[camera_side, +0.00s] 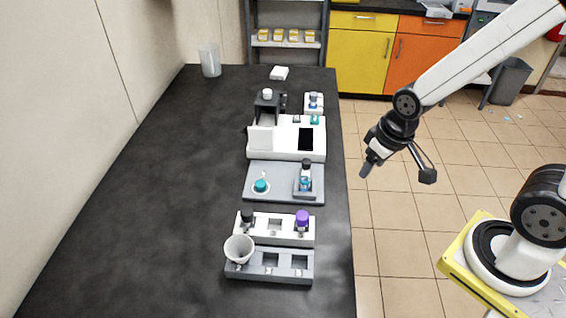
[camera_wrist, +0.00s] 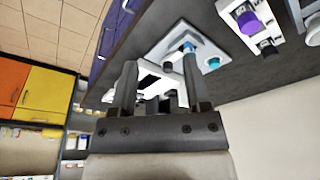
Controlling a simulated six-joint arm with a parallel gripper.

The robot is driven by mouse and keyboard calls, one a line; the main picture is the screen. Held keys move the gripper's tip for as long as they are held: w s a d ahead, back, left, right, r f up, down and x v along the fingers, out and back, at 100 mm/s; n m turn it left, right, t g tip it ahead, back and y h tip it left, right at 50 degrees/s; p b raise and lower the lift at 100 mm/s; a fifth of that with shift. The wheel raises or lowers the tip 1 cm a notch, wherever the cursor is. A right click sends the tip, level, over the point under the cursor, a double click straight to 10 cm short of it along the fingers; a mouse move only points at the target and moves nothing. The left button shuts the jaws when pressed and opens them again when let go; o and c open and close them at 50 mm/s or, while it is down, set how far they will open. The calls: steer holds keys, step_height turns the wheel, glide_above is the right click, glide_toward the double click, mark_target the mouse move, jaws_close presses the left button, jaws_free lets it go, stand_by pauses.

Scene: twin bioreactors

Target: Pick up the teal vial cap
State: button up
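The teal vial cap (camera_side: 261,186) sits at the left of a flat grey tray (camera_side: 283,197) on the dark bench. In the wrist view a teal cap (camera_wrist: 214,62) shows on the pale tray, beyond my right-hand finger. A vial with a dark top (camera_side: 306,177) stands in a holder at the tray's right. My gripper (camera_side: 369,163) hangs in the air right of the bench edge, well away from the cap. In the wrist view my gripper (camera_wrist: 160,65) has its two fingers wide apart, with nothing held between them.
In front of the tray are a white rack (camera_side: 273,237) with purple (camera_side: 302,217) and black-capped items, and a grey rack (camera_side: 270,277) with a white cup (camera_side: 239,249). Behind it stands a white instrument (camera_side: 285,151). The bench's left side is mostly clear.

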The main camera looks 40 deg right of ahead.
steer(key=shift+o, duration=0.9)
steer(key=shift+w, duration=0.1)
steer(key=n+g, duration=0.1)
steer(key=n, duration=0.9)
glide_toward(260, 184)
steer(key=s+d+r, duration=0.1)
steer(key=s+d, duration=0.1)
steer(key=s+d+r, duration=0.1)
steer(key=s+d, duration=0.2)
steer(key=s+d+r, duration=0.1)
steer(key=s+d, duration=0.1)
steer(key=shift+s+d+r, duration=0.2)
steer(key=shift+d+r, duration=0.1)
steer(key=shift+r, duration=0.1)
steer(key=w+a+f+n, duration=0.1)
steer(key=w+a+n, duration=0.1)
steer(key=w+n, duration=0.1)
steer(key=w+a+f+n+g, duration=0.1)
steer(key=w+a+f+n, duration=0.1)
steer(key=a+n, duration=0.1)
steer(key=w+a+f+n, duration=0.2)
steer(key=w+n, duration=0.1)
steer(key=shift+w+a+n+g, duration=0.15)
steer(key=shift+w+n+g, duration=0.15)
steer(key=shift+w, duration=0.05)
steer(key=shift+a, duration=0.1)
steer(key=shift+f, duration=0.1)
steer(key=shift+f, duration=1.2)
steer(key=shift+f, duration=0.1)
